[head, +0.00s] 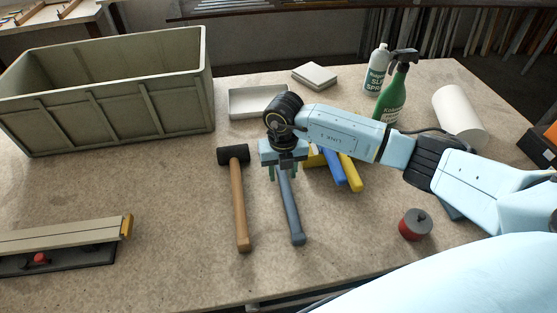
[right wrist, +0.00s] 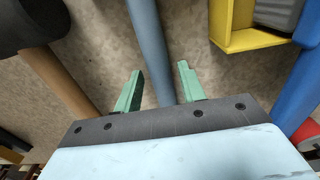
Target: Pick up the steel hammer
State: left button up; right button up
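A hammer with a blue-grey handle (head: 291,212), which I take to be the steel hammer, lies on the table with its handle towards the front edge. Its head is hidden under my right gripper (head: 285,171) in the head view. In the right wrist view the handle (right wrist: 150,45) runs between the two green fingertips of my right gripper (right wrist: 158,84). The fingers are apart, with a gap visible on each side of the handle. My left gripper is not in view.
A black-headed mallet with a wooden handle (head: 238,200) lies close to the left. Blue (head: 333,168) and yellow (head: 351,174) handled tools lie close to the right. A red-and-grey canister (head: 415,224) stands front right. A large crate (head: 110,100) fills the back left.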

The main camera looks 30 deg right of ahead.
jog(key=shift+w, duration=0.1)
grip_shut()
